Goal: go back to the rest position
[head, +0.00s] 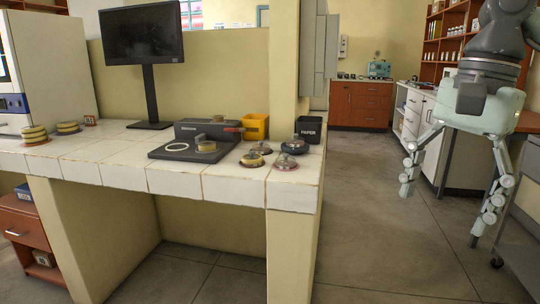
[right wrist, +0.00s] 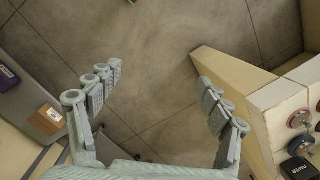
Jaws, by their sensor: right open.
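My right gripper (head: 440,205) hangs at the right of the head view, fingers pointing down and spread wide over the floor. In the right wrist view my right gripper (right wrist: 158,88) is also open, with only bare floor between its fingers. It is empty and stands well to the right of the tiled bench, apart from it. My left gripper does not show in either view.
The tiled bench (head: 133,172) holds a monitor (head: 142,35), a dark device (head: 180,150), several lidded dishes, a yellow bin (head: 255,127) and a black paper bin (head: 308,129). White cabinets (head: 425,108) stand behind my right arm. The grey floor (head: 365,230) between is clear.

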